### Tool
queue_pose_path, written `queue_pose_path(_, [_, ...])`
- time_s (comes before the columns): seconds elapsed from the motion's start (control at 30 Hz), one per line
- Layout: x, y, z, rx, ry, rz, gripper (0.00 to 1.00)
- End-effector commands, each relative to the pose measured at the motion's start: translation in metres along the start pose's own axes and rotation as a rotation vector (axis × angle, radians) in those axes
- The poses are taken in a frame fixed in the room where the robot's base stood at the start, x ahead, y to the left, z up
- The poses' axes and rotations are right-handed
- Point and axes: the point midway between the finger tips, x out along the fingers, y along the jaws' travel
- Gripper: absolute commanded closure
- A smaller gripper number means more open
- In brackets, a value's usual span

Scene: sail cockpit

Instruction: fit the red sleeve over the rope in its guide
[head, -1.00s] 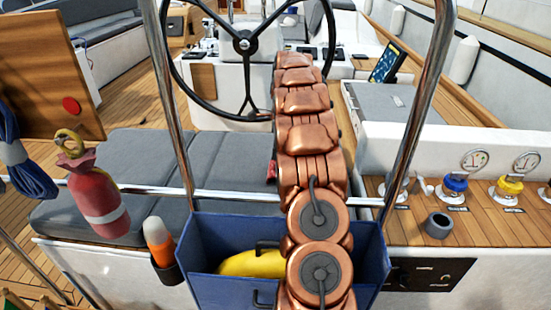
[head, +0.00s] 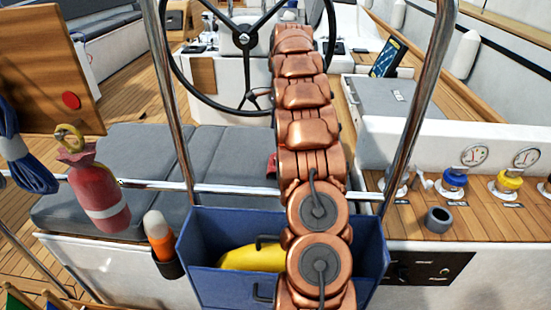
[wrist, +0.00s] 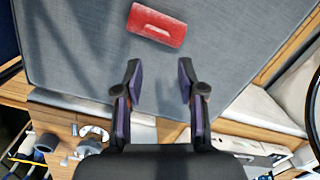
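The red sleeve (wrist: 157,26) lies on the grey seat cushion (wrist: 70,70) in the wrist view. It is a short red block-like piece with a pale marking, beyond my fingertips. My gripper (wrist: 159,72) is open and empty, its two dark fingers apart and short of the sleeve. In the head view a small red edge (head: 272,166) shows beside my copper arm on the cushion; the arm hides the rest, and my gripper is hidden there too. I cannot make out the rope in its guide in either view.
A blue bin (head: 215,282) holding a yellow item (head: 252,259) stands in front of the seat. A steel rail crosses there. Valves and a grey ring (head: 438,219) sit on the wooden counter at right. The steering wheel (head: 177,62) is behind.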

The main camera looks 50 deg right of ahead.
Motion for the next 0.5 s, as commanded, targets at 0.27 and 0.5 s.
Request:
queue_pose_path(0.27, [0.011, -0.003, 0.004, -0.471, 0.031, 0.025, 0.60])
queue_pose_path(0.5, [0.025, -0.004, 0.008, -0.866, 0.042, 0.057, 0.60])
